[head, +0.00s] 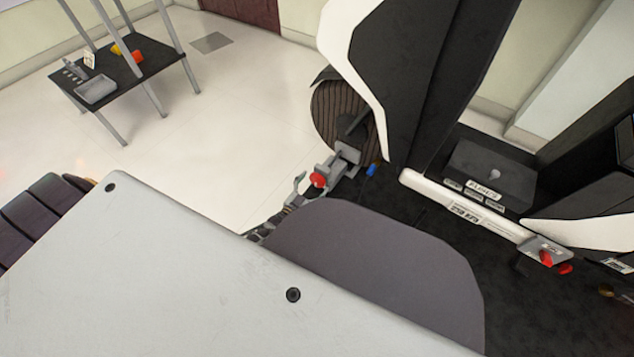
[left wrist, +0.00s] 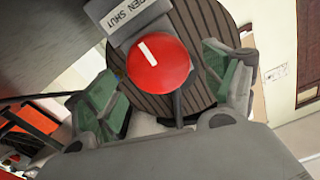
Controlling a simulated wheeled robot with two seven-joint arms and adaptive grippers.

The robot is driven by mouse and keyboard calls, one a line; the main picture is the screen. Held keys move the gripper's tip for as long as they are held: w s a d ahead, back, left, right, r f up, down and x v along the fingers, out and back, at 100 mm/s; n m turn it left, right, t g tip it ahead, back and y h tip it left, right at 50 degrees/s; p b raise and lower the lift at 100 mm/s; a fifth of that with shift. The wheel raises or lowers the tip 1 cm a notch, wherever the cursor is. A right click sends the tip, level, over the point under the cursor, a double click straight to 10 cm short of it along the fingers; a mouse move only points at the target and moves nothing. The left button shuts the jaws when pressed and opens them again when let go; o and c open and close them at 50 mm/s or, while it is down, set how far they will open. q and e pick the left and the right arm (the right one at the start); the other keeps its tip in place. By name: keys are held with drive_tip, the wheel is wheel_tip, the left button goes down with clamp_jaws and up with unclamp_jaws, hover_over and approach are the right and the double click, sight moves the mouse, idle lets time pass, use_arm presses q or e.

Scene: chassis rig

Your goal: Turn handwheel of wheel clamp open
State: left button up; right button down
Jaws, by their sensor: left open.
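The red handwheel (head: 318,179) of the wheel clamp sits on the grey clamp body (head: 341,160), beside a dark ribbed wheel (head: 338,108). In the left wrist view the round red handwheel (left wrist: 158,63) carries a white bar mark. A grey plate above it (left wrist: 122,20) reads "OPEN SHUT". My left gripper (head: 306,187) is at the handwheel, with its fingers open. In the left wrist view its green-padded fingers (left wrist: 160,72) stand on either side of the handwheel; I see gaps between pads and handwheel. My right gripper is out of view.
A second bracket with red knobs (head: 546,258) is at the right on the dark chassis. A small blue part (head: 371,170) lies right of the clamp. A black side table (head: 130,72) with small items stands at upper left. The pale floor between is clear.

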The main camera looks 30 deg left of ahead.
use_arm(q)
drive_tip(key=shift+w+d+b, duration=0.2)
drive_tip(key=shift+w+b, duration=0.2)
drive_tip(key=shift+w, duration=0.9)
drive_tip(key=c, duration=1)
